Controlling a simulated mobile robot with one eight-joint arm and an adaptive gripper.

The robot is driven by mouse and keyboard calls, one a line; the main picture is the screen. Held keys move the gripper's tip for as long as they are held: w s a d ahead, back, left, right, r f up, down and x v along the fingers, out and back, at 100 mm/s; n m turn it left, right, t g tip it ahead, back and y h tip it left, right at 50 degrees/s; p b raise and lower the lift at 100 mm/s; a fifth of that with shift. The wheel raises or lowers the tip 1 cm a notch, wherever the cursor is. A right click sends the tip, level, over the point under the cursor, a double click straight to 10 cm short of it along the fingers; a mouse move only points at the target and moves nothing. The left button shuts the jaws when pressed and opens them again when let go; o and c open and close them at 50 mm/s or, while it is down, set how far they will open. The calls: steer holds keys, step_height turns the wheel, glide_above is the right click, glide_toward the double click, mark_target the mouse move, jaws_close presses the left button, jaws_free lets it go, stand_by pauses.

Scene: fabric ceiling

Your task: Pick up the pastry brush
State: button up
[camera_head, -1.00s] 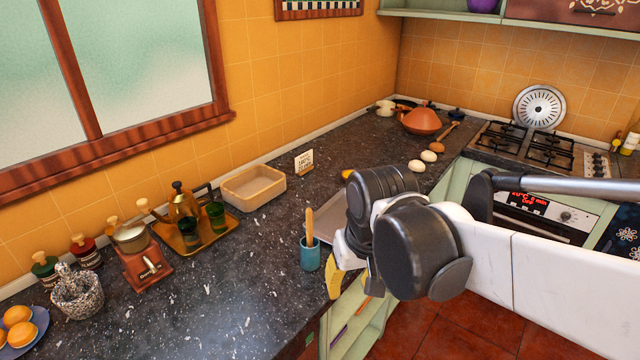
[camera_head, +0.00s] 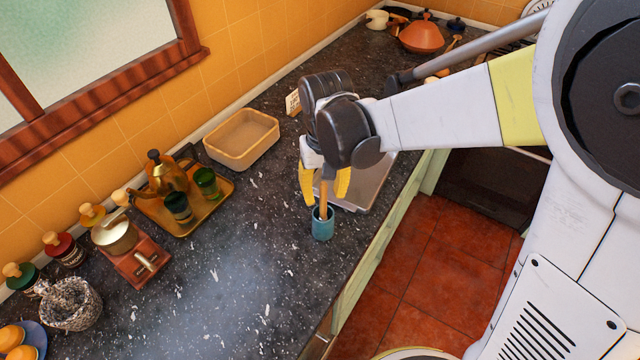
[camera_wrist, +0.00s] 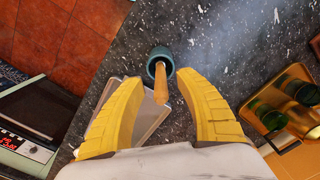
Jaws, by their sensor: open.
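The pastry brush shows as a wooden handle (camera_head: 324,197) standing up out of a small blue cup (camera_head: 322,226) near the counter's front edge. Its bristle end is hidden in the cup. My gripper (camera_head: 323,187) is open just above the cup, its yellow fingers on either side of the handle in the head view. In the wrist view the handle (camera_wrist: 161,84) points up towards my gripper (camera_wrist: 165,100) between the spread fingers, and the cup (camera_wrist: 160,58) lies beyond. I see no contact between fingers and handle.
A metal tray (camera_head: 366,190) lies right behind the cup. A beige box (camera_head: 241,140) and a golden tray (camera_head: 190,222) with a kettle and green glasses stand to the left. A grinder (camera_head: 135,260) is further left. The counter left of the cup is clear.

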mark_target(324, 183)
step_height(324, 183, down, 5)
steer(key=shift+w+a+r+b, duration=0.1)
steer(key=shift+w+b, duration=0.05)
steer(key=shift+b, duration=0.65)
jaws_close()
steer(key=shift+r, duration=0.15)
step_height(324, 183, up, 10)
steer(key=p, duration=0.3)
